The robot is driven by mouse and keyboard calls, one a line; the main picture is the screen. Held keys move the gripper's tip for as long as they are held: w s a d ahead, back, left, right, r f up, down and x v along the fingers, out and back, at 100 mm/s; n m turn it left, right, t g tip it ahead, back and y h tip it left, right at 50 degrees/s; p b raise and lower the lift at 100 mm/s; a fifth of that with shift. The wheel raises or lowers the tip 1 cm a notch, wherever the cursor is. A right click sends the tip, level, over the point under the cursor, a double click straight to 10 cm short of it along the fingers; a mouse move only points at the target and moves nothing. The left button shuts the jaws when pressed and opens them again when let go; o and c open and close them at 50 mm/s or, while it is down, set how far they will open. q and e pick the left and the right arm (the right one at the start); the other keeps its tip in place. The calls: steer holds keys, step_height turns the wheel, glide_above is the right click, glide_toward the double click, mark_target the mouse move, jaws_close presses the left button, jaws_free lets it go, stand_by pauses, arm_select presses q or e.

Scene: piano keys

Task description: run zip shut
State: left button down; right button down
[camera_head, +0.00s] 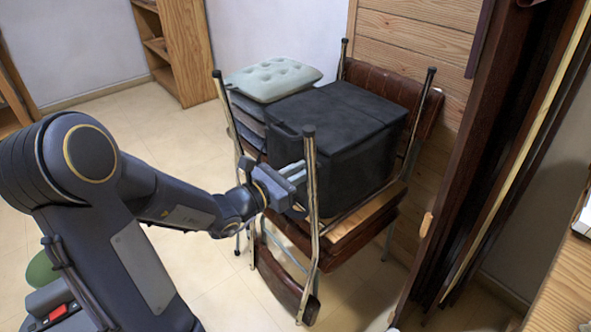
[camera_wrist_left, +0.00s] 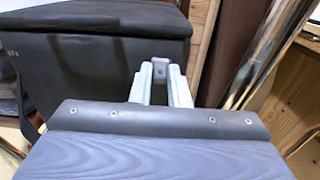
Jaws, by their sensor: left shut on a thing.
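A black box-shaped bag (camera_head: 345,130) rests on stacked chairs in the head view. Its dark side and top also fill the upper left of the left wrist view (camera_wrist_left: 95,65). My left gripper (camera_head: 297,203) is at the bag's near side, behind a chair's metal leg. In the left wrist view its pale fingers (camera_wrist_left: 160,78) are closed together at the bag's right edge. They hold a small grey piece (camera_wrist_left: 160,65), which looks like the zip pull. The zip line itself is too dark to make out. My right gripper is not in view.
The upturned chair's metal legs (camera_head: 311,190) stand close around the bag and my left gripper. A pale green cushion (camera_head: 272,79) lies behind the bag. Dark wooden panels (camera_head: 480,150) stand at the right.

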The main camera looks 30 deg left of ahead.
arm_select(q)
steer(key=shift+s+d+f, duration=0.1)
steer(key=shift+d, duration=0.15)
steer(key=c, duration=1.4)
jaws_free()
steer(key=shift+s, duration=0.1)
steer(key=p+v, duration=0.1)
steer(key=v, duration=0.6)
steer(key=shift+s+a, duration=0.15)
steer(key=shift+s, duration=0.15)
steer(key=shift+s, duration=0.1)
